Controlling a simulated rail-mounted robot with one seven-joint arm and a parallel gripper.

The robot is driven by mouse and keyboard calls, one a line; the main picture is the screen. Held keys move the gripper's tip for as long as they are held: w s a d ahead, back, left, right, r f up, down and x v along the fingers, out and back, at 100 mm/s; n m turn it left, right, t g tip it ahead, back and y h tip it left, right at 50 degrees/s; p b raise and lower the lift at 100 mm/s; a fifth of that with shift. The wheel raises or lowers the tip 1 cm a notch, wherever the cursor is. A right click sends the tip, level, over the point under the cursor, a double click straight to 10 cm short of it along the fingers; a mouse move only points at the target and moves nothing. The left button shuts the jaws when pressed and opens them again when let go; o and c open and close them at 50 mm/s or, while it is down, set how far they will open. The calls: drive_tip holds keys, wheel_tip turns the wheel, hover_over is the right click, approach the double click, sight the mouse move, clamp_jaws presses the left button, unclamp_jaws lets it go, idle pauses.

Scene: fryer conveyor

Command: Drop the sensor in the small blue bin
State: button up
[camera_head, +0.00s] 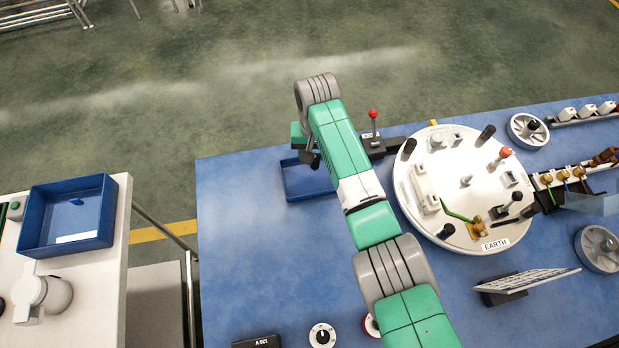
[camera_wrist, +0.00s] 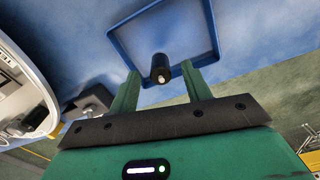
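The small blue bin (camera_head: 291,189) sits on the blue table, partly hidden by my arm in the head view. Its rim (camera_wrist: 122,51) also shows in the wrist view, beyond my fingers. The sensor, a black cylinder with a pale tip (camera_wrist: 161,68), appears between my fingertips and over the bin's opening, with a visible gap on each side. My gripper (camera_wrist: 159,75) has its two green fingers apart. Whether the sensor is in the air or resting in the bin I cannot tell. My arm mostly hides the gripper in the head view.
A round white plate (camera_head: 409,191) with knobs and levers stands right of the small bin. A red-knobbed lever (camera_head: 373,122) stands close by on a dark base. A larger blue bin (camera_head: 32,226) is on the white bench at left. The table's left part is clear.

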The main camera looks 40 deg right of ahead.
drive_tip(key=shift+r, duration=0.1)
wheel_tip(320, 180, up, 8)
drive_tip(key=shift+f+p, duration=0.2)
drive_tip(key=shift+p, duration=0.85)
